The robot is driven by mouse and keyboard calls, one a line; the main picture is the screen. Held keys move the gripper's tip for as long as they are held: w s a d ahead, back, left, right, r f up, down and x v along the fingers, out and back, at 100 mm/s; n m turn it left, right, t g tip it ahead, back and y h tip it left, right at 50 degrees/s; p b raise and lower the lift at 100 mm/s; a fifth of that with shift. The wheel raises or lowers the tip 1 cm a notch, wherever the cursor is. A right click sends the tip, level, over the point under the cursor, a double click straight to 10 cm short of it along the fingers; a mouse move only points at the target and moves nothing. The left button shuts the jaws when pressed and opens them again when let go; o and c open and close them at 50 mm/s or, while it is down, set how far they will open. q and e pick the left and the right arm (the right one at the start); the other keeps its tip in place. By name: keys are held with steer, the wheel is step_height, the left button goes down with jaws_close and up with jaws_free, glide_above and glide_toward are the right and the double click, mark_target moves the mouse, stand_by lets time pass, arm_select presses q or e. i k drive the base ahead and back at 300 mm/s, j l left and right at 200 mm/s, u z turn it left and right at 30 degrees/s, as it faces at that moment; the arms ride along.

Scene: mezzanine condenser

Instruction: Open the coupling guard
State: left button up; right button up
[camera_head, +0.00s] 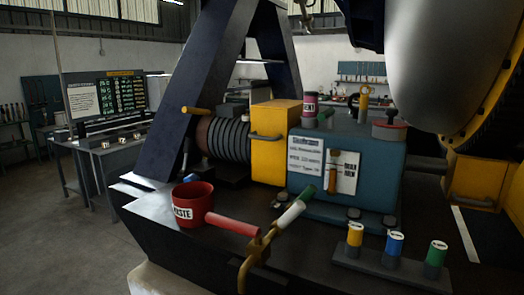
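The coupling guard appears to be the yellow box-like cover (275,163) between the ribbed dark motor and the blue gearbox housing. A grey bar handle (266,137) is on its front face. The cover looks closed, and no gap or inside of it shows. Its right side is partly hidden by the blue housing. Neither of my grippers is in view.
The blue housing (375,165) carries a labelled pink can (310,104) and knobs. A dark slanted frame (192,85) rises behind.

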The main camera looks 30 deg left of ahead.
mark_target(272, 121)
steer(key=i+j+u, duration=0.1)
steer(key=j, duration=0.3)
steer(key=i+j, duration=0.15)
steer(key=j, duration=0.3)
steer(key=i+j+u, duration=0.15)
steer(key=j, duration=0.25)
steer(key=i+j, duration=0.1)
steer(key=j, duration=0.3)
steer(key=u, duration=0.05)
